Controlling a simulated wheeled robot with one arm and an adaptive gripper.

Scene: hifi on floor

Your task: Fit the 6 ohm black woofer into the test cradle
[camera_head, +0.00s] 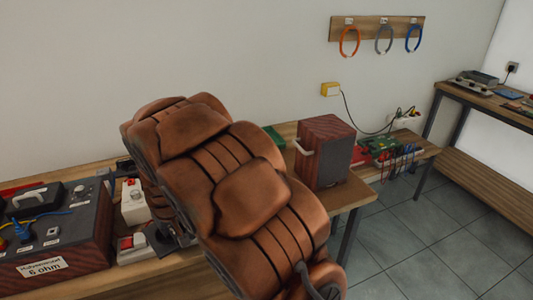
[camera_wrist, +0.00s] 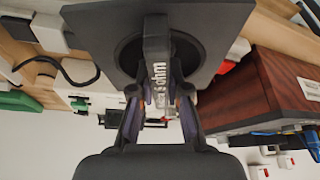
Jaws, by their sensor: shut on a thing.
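My gripper (camera_wrist: 160,108) is shut on the upright bar handle of a black woofer (camera_wrist: 215,25) in the wrist view. The woofer has a square black plate with a round recess, and its handle carries white lettering ending in "ohm"; I cannot read the number surely. In the head view my brown arm hides most of the gripper and the woofer. A wood-grain box (camera_head: 88,243) with a "6 ohm" label stands at the left; it also shows beside the woofer in the wrist view (camera_wrist: 270,90). I cannot tell whether it is the test cradle.
White devices with red buttons (camera_head: 134,246) stand close right of the labelled box. A taller wood-grain box (camera_head: 325,152) with a pale handle and a green circuit board (camera_head: 392,150) are on the bench to the right. Coloured rings hang on the wall. Tiled floor is clear at right.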

